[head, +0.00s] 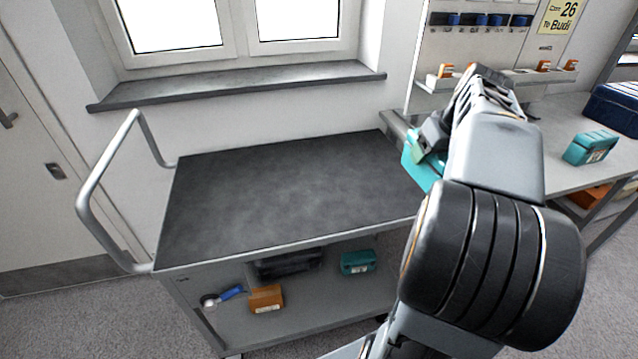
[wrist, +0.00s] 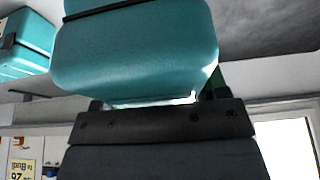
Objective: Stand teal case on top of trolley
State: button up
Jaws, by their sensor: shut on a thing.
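The teal case (head: 418,170) is held in my gripper (head: 432,145) at the right rear edge of the trolley (head: 280,195). It fills the upper middle of the wrist view (wrist: 135,50), with the jaws of my gripper (wrist: 155,98) shut on it. My arm hides part of the case in the head view. I cannot tell how high it is above the trolley top. The trolley's dark top is bare, and it shows at the upper right of the wrist view (wrist: 270,25).
A second teal case (head: 590,147) stands on the workbench (head: 555,120) at right, near a dark blue case (head: 615,105). The trolley's lower shelf holds another teal case (head: 357,262), an orange box (head: 265,298) and a blue-handled tool (head: 228,295). A handle (head: 95,190) rises at the trolley's left end.

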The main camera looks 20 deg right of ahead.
jog(key=shift+w+a+f+b, duration=0.65)
jog(key=shift+w+a+f, duration=0.05)
jog(key=shift+w+f, duration=1.45)
jog(key=shift+w+a+f+b, duration=0.7)
jog(key=shift+w+a+f, duration=0.05)
jog(key=shift+w+f, duration=1.4)
jog(key=shift+w+a+f+b, duration=0.65)
jog(key=shift+w+a+f, duration=0.05)
jog(key=shift+w+f, duration=1.4)
jog(key=shift+f, duration=0.1)
